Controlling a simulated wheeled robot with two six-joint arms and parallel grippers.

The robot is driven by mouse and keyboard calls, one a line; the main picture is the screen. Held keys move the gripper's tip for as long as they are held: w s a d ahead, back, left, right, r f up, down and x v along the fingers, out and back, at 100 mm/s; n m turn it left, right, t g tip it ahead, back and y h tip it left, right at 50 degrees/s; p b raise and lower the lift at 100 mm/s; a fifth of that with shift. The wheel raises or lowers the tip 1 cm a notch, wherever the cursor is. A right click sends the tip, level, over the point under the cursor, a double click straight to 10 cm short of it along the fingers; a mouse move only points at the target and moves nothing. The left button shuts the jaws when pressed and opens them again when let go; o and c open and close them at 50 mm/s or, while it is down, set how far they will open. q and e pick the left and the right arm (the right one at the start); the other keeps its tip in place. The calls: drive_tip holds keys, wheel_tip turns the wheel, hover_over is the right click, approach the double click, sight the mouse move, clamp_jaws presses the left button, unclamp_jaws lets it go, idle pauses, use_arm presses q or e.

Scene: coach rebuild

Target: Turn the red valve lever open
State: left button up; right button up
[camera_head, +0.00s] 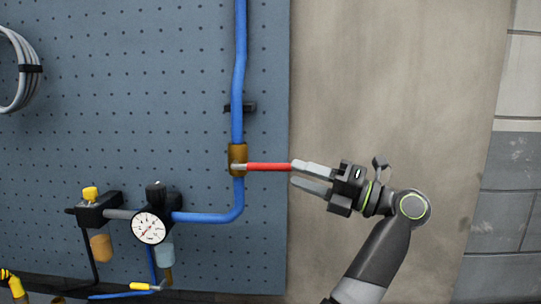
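The red valve lever (268,167) points horizontally to the right from a brass valve body (237,159) on a vertical blue pipe (239,70). The lever lies across the pipe's direction. The lower finger is just below the lever's line, and nothing shows between the fingers.
A blue pegboard (120,130) carries the pipe, a round gauge (149,228), a black fitting with a yellow knob (90,194) and a coiled grey cable (18,70). A dark ledge (200,294) runs along the bottom. The beige wall (400,80) right of the board is bare.

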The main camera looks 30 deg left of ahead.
sight(275, 166)
use_arm(q)
drive_tip(key=p+x, duration=0.2)
drive_tip(key=x, duration=0.4)
drive_tip(key=shift+s+a+r, duration=0.1)
drive_tip(key=shift+a+r, duration=0.1)
drive_tip(key=shift+a+p, duration=0.3)
drive_tip(key=shift+a, duration=0.25)
clamp_jaws()
